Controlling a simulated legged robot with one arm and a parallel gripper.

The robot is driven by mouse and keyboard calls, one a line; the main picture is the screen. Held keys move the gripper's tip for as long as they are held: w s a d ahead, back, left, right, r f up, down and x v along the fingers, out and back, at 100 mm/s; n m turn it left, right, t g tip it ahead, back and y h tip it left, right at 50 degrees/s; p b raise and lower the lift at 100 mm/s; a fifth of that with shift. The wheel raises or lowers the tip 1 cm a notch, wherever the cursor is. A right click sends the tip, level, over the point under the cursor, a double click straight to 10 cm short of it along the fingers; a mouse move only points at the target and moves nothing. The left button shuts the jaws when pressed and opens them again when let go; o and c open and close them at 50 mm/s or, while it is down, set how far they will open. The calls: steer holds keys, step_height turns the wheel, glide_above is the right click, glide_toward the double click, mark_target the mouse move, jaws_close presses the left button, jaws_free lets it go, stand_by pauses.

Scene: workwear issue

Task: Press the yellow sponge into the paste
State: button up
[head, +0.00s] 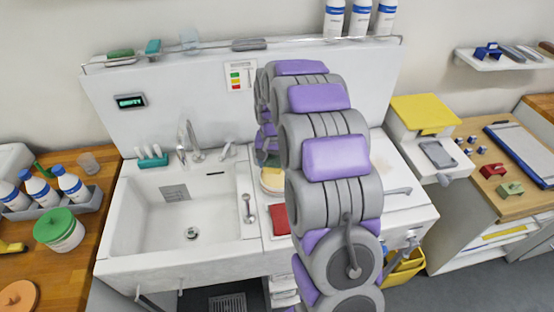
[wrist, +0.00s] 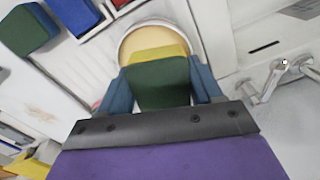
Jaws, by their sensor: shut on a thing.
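In the wrist view my gripper (wrist: 163,85) has its two blue fingers shut on the sponge, one on each side. The sponge has a dark green body (wrist: 160,84) and a yellow part (wrist: 158,54) at its far end. The yellow part overlaps a round, cream-coloured dish (wrist: 127,45), apparently the paste dish. In the head view a pale round dish (head: 271,181) shows just left of my arm, which hides most of the gripper area.
A white sink basin (head: 155,215) lies left of the dish, with a tap (head: 185,140) behind. A red item (head: 280,220) is in front of the dish. Blue (wrist: 75,14) and green (wrist: 28,28) blocks lie nearby in the wrist view. A spoon-like tool (head: 249,208) lies beside the basin.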

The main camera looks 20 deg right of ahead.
mark_target(278, 179)
steer(key=shift+d+m, duration=0.4)
steer(key=shift+d, duration=0.25)
steer(key=shift+a+f, duration=0.35)
steer(key=shift+f+b, duration=0.3)
steer(key=f, duration=0.2)
steer(key=d+f+b, duration=0.1)
steer(key=f, duration=0.1)
steer(key=shift+d, duration=0.2)
steer(key=shift+a+f+b, duration=0.2)
steer(key=shift+f+b, duration=0.1)
steer(key=shift+a, duration=0.4)
steer(key=shift+d, duration=0.45)
steer(key=shift+a+f, duration=0.15)
steer(key=shift+a, duration=0.15)
steer(key=shift+d+f, duration=0.2)
steer(key=shift+f, duration=0.05)
